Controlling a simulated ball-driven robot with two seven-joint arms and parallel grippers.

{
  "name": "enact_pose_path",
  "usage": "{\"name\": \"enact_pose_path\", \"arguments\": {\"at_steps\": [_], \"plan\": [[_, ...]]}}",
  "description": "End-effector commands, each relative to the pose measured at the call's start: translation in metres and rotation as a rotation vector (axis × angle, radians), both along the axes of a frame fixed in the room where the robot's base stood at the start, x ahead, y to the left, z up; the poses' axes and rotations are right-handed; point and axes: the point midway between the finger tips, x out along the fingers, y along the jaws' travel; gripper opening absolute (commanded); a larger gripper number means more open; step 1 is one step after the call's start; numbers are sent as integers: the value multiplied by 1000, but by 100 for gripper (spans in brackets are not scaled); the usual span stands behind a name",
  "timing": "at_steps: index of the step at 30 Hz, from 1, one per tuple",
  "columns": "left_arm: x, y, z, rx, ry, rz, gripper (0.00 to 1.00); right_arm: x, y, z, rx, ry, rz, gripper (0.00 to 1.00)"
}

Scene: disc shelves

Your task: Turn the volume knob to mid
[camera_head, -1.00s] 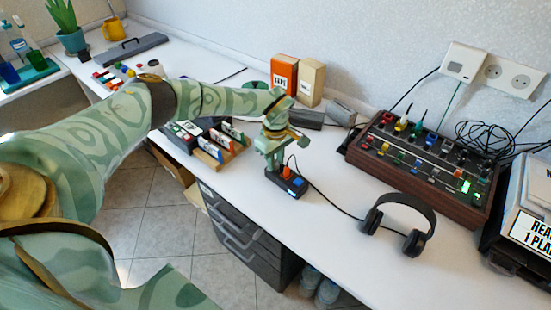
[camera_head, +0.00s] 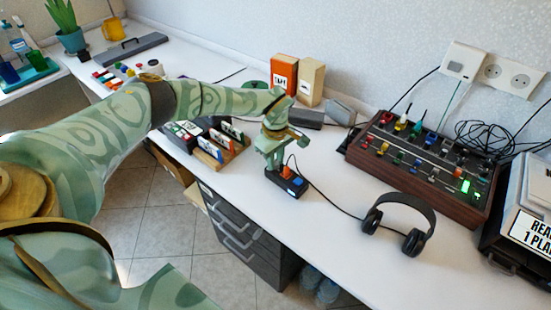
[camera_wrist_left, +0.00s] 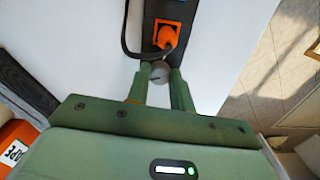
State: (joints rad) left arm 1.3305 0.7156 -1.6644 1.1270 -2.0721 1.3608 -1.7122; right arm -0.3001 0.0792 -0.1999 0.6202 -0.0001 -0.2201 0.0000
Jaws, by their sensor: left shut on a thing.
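The volume knob (camera_wrist_left: 158,72) is a small grey round knob on one end of a narrow black box (camera_wrist_left: 148,35). In the head view the box (camera_head: 292,187) lies on the white desk near its front edge, and the knob is hidden by my gripper. My left gripper (camera_head: 272,166) points down over that end of the box. In the left wrist view its two green fingers (camera_wrist_left: 158,77) are shut on the knob, one on each side. I cannot read the knob's setting. My right gripper is not in view.
An orange plug (camera_wrist_left: 165,34) with a dark cable sits on the box beside the knob. Headphones (camera_head: 402,222) lie to the right, before a wooden-sided mixer (camera_head: 425,165). A rack of discs (camera_head: 225,150) stands to the left. Orange and tan boxes (camera_head: 311,82) stand behind.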

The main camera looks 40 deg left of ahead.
Motion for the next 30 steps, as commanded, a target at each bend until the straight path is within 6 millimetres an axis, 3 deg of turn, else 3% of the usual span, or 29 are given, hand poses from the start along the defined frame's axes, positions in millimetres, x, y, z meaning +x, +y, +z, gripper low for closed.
{"name": "enact_pose_path", "arguments": {"at_steps": [7,8,9,20,23,30], "plan": [[0,0,0,0,0,0,0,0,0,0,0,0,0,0],[0,0,0,0,0,0,25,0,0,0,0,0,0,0],[0,0,0,0,0,0,32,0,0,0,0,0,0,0],[0,0,7,0,-2,1,32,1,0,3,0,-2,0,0],[1,1,24,0,-5,0,32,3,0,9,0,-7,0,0],[1,1,90,0,-7,1,32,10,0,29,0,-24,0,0]]}}
